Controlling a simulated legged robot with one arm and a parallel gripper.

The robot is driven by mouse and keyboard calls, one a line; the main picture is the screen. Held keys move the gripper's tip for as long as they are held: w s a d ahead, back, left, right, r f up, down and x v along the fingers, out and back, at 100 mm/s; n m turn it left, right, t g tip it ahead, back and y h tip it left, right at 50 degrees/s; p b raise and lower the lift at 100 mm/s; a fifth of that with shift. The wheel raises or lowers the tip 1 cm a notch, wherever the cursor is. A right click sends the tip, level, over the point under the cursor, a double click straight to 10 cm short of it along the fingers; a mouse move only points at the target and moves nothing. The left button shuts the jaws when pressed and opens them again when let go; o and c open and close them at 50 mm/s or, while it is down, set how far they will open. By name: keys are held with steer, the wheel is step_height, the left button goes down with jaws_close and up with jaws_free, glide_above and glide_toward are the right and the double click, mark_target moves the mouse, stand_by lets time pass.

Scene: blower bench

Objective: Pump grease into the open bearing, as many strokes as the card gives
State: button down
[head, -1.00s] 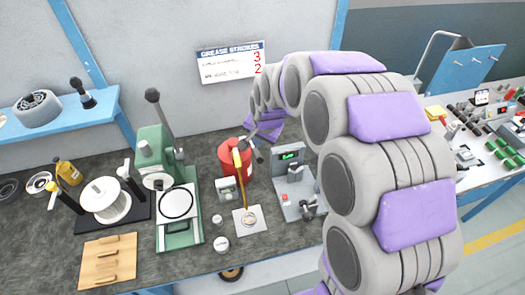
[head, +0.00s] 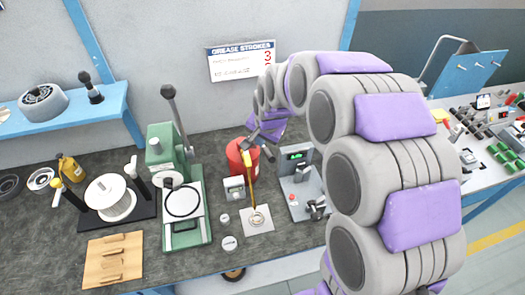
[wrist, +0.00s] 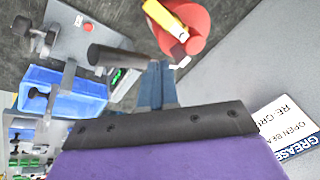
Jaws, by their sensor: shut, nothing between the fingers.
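The card (head: 240,62) on the wall is headed "GREASE STROKES". Its top row, "open bearing" in the wrist view (wrist: 285,130), has a red 3; the lower number is now hidden by my arm. A dark handle end (head: 268,153) sticks out beside the pump; a dark cylinder (wrist: 118,60), probably this handle, is left of my fingers. My gripper (wrist: 155,82) is shut and empty, just above and behind the pump.
A display fixture (head: 300,180) with a lit green readout stands right of the pump, close under my arm. A wooden board (head: 115,258) lies at the front left.

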steer(key=shift+s+d+f, duration=0.1)
steer(key=shift+s+d, duration=0.05)
steer(key=shift+d, duration=0.6)
steer(key=shift+s+d+f, duration=0.1)
steer(key=shift+d, duration=0.6)
steer(key=shift+s+d+f, duration=0.1)
steer(key=shift+d+f, duration=0.05)
steer(key=shift+s+d+f+b, duration=0.35)
steer(key=shift+d+f, duration=0.3)
steer(key=shift+d, duration=0.2)
stand_by(0.8)
steer(key=shift+s+d+f+b, duration=0.15)
steer(key=shift+s+f, duration=0.2)
steer(key=shift+f, duration=0.35)
steer(key=shift+s+f+b, duration=0.15)
steer(key=shift+s+f, duration=0.15)
steer(key=shift+f, duration=0.45)
steer(key=shift+s+d+f+b, duration=0.15)
steer(key=shift+s+f, duration=0.2)
steer(key=shift+f, duration=0.35)
stand_by(2.6)
